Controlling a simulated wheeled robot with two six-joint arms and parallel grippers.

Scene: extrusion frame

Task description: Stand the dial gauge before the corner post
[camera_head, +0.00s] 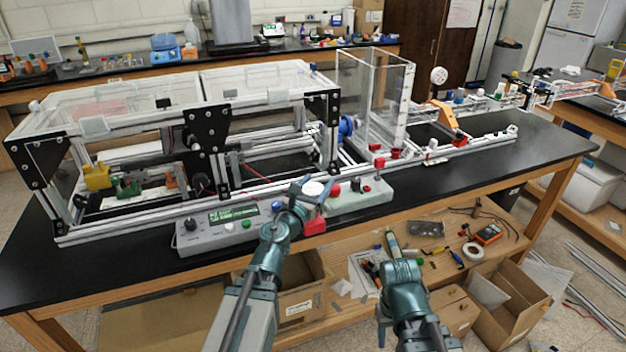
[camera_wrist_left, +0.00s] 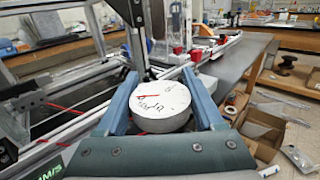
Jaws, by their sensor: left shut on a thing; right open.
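The dial gauge (camera_head: 313,188) has a round white face. My left gripper (camera_head: 311,194) is shut on it, at the front edge of the bench. In the left wrist view the gauge (camera_wrist_left: 158,106) sits between the two blue fingers, face up, with a red needle and dark marks. The corner post (camera_head: 323,132), with a black plate, stands behind the gauge at the frame's front right corner. Its lower part also shows beyond the gauge in the left wrist view (camera_wrist_left: 137,42). My right gripper (camera_head: 402,268) is low, in front of the bench, away from the gauge; its fingertips are hard to make out.
A grey control box (camera_head: 216,229) lies left of my left gripper, and a pale box with red buttons (camera_head: 362,197) lies to its right. A red block (camera_head: 315,226) shows just below the gripper. A clear acrylic box (camera_head: 372,100) stands right of the post. The bench's right end is bare.

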